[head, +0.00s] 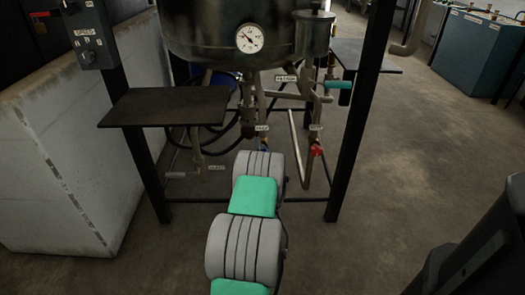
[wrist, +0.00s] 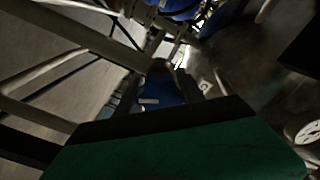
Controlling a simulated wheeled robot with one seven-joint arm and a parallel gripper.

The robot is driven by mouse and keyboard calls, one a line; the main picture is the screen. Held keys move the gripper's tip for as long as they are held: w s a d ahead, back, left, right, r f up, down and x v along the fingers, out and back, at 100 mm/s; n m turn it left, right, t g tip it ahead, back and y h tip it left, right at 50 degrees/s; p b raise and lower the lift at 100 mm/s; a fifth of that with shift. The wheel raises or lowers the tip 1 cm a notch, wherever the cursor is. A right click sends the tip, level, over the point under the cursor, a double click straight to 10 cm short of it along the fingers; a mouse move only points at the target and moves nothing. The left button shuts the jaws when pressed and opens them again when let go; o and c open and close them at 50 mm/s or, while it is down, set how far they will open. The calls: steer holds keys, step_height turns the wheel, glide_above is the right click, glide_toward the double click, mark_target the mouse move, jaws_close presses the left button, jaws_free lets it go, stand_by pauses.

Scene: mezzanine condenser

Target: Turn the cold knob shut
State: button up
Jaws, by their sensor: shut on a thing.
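The cold knob (wrist: 162,90) is blue and sits between the two dark fingers of my gripper (wrist: 160,78) in the wrist view. My gripper is shut on it. In the head view only a sliver of the blue cold knob (head: 263,148) shows above my arm, under a small white label (head: 262,127) on a pipe. My fingers are hidden behind my arm in that view. How far the knob is turned cannot be told.
A red knob (head: 317,150) hangs on the pipe to the right, and a teal lever handle (head: 339,85) is above it. A steel vessel with a gauge (head: 249,38) stands over the pipes. A dark shelf plate (head: 165,106) and black frame legs (head: 365,75) flank the space.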

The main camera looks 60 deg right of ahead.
steer(key=m+b, duration=0.1)
steer(key=m, duration=0.3)
steer(key=shift+f+m, duration=0.1)
steer(key=shift+m, duration=0.3)
stand_by(0.4)
steer(key=o, duration=1.4)
steer(key=shift+c, duration=0.2)
steer(key=shift+s+a, duration=0.1)
steer(key=p+v, duration=0.1)
steer(key=v, duration=0.6)
steer(key=shift+a, duration=0.3)
steer(key=shift+s, duration=0.15)
